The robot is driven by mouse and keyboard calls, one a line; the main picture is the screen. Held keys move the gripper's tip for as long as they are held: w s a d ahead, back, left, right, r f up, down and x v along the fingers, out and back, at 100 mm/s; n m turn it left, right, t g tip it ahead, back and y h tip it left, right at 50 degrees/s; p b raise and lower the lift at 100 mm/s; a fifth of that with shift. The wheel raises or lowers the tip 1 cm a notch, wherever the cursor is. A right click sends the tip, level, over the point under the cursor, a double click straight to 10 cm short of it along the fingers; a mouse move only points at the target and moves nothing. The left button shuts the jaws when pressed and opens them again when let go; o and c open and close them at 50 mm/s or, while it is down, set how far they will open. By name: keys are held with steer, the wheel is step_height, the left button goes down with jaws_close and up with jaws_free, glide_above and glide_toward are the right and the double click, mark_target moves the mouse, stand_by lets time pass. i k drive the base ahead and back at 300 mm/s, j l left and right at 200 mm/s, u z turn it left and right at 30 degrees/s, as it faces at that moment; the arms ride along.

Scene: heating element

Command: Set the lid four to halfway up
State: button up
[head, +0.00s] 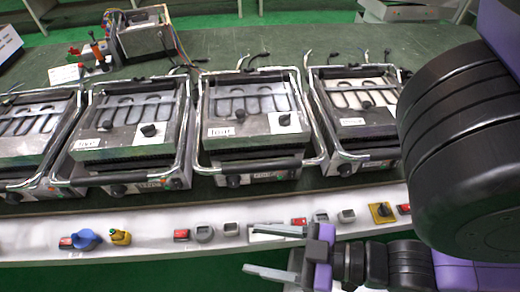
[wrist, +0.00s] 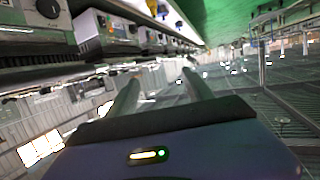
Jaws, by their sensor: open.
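The unit labelled four (head: 222,131) stands on the green bench in the head view, third of the row from the left. Its lid has a silver tube frame (head: 309,125) and a black front handle bar (head: 262,166). The frame lies low over the unit, with the bar along its front edge. My gripper (head: 273,252) is open and empty, in front of and below the bench edge, apart from the handle. Its fingers point left. In the wrist view, the two blurred fingers (wrist: 160,95) are apart with nothing between them.
Similar units stand on both sides, one labelled five (head: 88,143) at left and another (head: 353,121) at right. A pale front ledge (head: 150,240) carries small red, blue, yellow and grey parts. A wire-fitted device (head: 145,38) stands at the back left.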

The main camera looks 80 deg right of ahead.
mark_target(264, 98)
steer(key=k, duration=0.85)
